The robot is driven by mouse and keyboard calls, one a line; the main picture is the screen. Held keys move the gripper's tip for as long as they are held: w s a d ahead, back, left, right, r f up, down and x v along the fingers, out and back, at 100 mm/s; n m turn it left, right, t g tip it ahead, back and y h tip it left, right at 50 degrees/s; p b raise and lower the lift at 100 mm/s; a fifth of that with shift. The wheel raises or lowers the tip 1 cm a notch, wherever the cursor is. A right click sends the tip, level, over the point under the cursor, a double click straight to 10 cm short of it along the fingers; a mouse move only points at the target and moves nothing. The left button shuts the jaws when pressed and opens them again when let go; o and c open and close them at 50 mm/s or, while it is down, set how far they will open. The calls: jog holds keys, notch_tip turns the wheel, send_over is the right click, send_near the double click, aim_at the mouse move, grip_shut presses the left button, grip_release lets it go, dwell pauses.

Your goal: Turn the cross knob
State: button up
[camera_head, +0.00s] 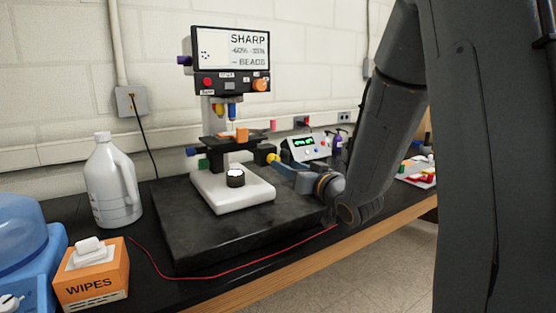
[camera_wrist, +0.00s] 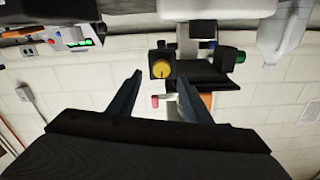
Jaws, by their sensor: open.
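The microscope-like instrument stands on a black slab, with a dark stage (camera_head: 229,144) below its head. A yellow knob (camera_head: 271,158) is at the stage's right side and seems to be the cross knob, though no label shows. In the wrist view, the yellow knob (camera_wrist: 160,69) has a dark line on its face and a black block around it. My gripper (camera_head: 281,163) is open and empty, close to this knob from the right. In the wrist view, the knob appears between the fingertips (camera_wrist: 161,75), farther out; contact cannot be told.
Other knobs are near: a green one (camera_head: 203,163) at the stage's left and a pink one (camera_head: 273,125) at the right. A white box with a green display (camera_head: 307,148) stands behind my gripper. A jug (camera_head: 113,185) and a wipes box (camera_head: 90,278) stand left.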

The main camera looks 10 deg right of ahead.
jog(key=p+x, duration=0.1)
jog(key=x, duration=0.5)
jog(key=shift+s+a, duration=0.1)
jog(key=shift+c, duration=0.3)
jog(key=c, duration=1)
